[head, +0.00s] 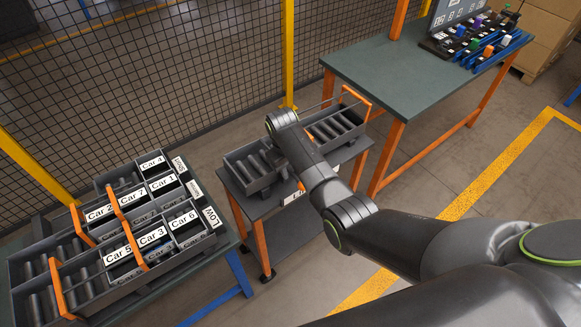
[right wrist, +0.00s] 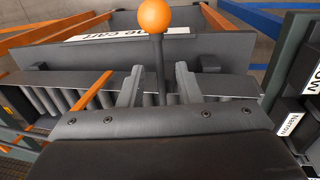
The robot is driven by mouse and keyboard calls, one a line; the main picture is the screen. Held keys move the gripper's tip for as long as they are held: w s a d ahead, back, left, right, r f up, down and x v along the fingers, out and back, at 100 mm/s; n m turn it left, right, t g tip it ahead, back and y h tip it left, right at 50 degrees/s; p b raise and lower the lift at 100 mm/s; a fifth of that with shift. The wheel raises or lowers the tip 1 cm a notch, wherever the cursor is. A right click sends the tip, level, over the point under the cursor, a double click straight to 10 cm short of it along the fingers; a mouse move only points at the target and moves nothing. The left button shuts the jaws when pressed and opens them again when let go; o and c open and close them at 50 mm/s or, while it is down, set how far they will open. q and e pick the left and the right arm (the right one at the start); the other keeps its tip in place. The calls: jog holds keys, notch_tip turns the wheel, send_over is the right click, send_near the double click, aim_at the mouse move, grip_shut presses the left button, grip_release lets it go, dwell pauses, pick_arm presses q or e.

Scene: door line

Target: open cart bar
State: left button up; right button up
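The cart (head: 262,207) stands mid-scene with a dark top, orange legs and grey roller trays. In the right wrist view, a dark upright lever with an orange ball knob (right wrist: 155,15) stands in front of the cart's panel with a white label (right wrist: 125,36). My right gripper (right wrist: 159,82) is open, its two grey fingers on either side of the lever's shaft, with gaps showing. In the head view, my right arm reaches over the cart and hides the gripper and most of the lever; a bit of orange (head: 301,186) shows beside the wrist. My left gripper is not in view.
A rack of labelled bins (head: 125,235) with orange bars stands left of the cart. A green-topped workbench (head: 385,70) stands behind it at right, holding small coloured parts. A mesh fence (head: 190,70) runs behind. Open floor lies at right, with yellow lines.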

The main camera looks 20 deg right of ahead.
jog(key=shift+f, duration=0.15)
jog(key=shift+c, duration=0.3)
grip_shut()
